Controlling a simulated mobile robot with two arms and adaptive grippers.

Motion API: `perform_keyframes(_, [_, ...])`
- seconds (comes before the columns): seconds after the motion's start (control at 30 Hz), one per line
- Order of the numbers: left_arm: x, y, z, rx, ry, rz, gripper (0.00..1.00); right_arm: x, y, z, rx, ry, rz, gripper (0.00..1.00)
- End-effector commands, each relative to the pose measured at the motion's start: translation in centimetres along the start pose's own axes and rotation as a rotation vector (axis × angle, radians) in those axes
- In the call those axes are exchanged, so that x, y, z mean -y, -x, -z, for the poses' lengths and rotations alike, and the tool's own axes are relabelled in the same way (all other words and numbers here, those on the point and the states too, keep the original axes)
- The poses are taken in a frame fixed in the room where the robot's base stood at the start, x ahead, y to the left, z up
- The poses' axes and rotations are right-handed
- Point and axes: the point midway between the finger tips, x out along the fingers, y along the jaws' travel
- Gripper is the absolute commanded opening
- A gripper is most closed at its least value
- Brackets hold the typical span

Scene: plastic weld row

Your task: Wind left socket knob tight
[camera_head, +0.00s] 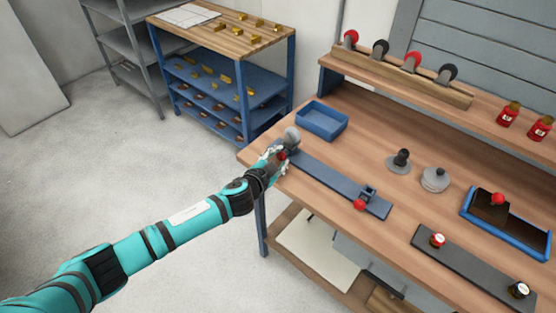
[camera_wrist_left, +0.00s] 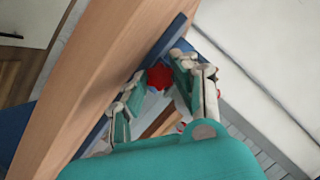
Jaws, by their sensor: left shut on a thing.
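A long blue bar (camera_head: 335,180) lies on the wooden bench, with a socket at each end. At its left end stands a grey round piece (camera_head: 291,135) in the left socket. My left gripper (camera_head: 280,156) is at this left end, shut on the left socket knob, which is red and mostly hidden by the fingers in the head view. In the left wrist view the red star-shaped knob (camera_wrist_left: 159,76) shows between the fingers (camera_wrist_left: 152,90). The right socket (camera_head: 368,192) has its own red knob (camera_head: 359,204). My right gripper is not in view.
A blue tray (camera_head: 322,121) sits just behind the bar. A black-knobbed piece (camera_head: 400,160), grey discs (camera_head: 435,180), a blue-rimmed bin (camera_head: 508,238) and a dark plate (camera_head: 470,265) lie to the right. The bench top (camera_head: 345,155) between them is clear.

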Motion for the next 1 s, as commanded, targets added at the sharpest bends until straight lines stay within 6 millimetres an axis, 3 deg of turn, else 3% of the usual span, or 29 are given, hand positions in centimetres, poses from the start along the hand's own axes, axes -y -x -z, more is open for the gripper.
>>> perform_keyframes(0.73, [-0.07, 0.01, -0.04, 0.000, -0.092, 0.038, 0.00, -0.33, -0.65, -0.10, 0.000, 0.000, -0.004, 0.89])
perform_keyframes(0.77, [-0.07, 0.01, -0.04, 0.000, -0.092, 0.038, 0.32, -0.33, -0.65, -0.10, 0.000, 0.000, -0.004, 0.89])
perform_keyframes(0.9, [-0.08, 0.01, -0.04, 0.000, -0.092, 0.037, 0.50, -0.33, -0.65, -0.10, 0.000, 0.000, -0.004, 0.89])
perform_keyframes(1.0, [-0.12, 0.01, -0.05, 0.000, -0.091, 0.037, 0.50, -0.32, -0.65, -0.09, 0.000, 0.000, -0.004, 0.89])
